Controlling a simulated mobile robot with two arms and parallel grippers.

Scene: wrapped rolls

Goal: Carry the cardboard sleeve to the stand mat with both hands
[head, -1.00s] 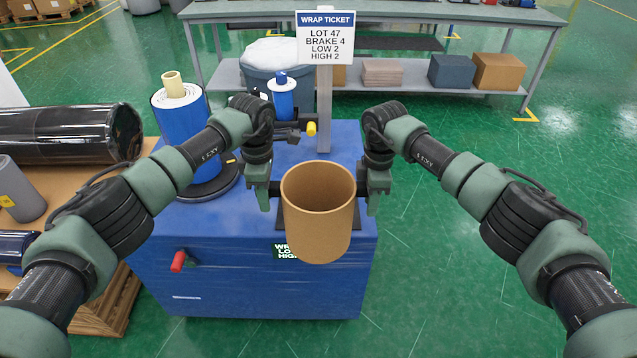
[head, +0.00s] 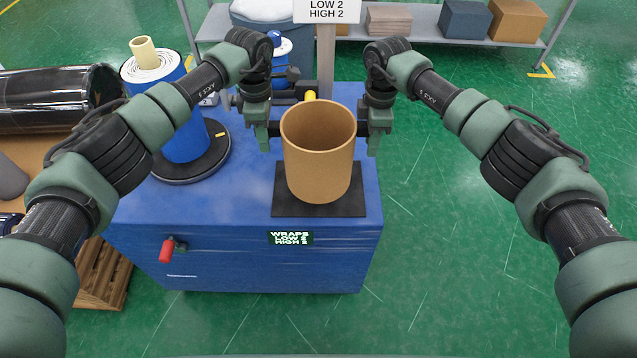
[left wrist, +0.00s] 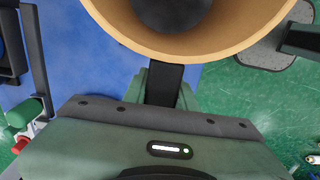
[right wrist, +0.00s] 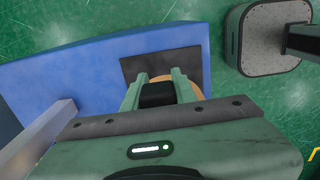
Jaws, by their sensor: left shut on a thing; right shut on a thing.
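The cardboard sleeve (head: 318,160) is a brown open-topped tube, held upright between my two grippers. My left gripper (head: 270,131) is shut on its left side and my right gripper (head: 368,131) on its right side. The sleeve is over the black square stand mat (head: 281,205) on the blue machine top; I cannot tell whether its base touches the mat. In the left wrist view the sleeve's rim (left wrist: 120,25) fills the top. In the right wrist view the sleeve (right wrist: 192,90) is mostly hidden by the gripper, with the mat (right wrist: 180,62) beyond it.
The blue machine (head: 230,255) has a red knob (head: 166,250) at its front. A blue roll (head: 182,130) stands on a black turntable at the left. A sign post (head: 326,60) rises behind the sleeve. Open green floor (head: 440,260) lies to the right.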

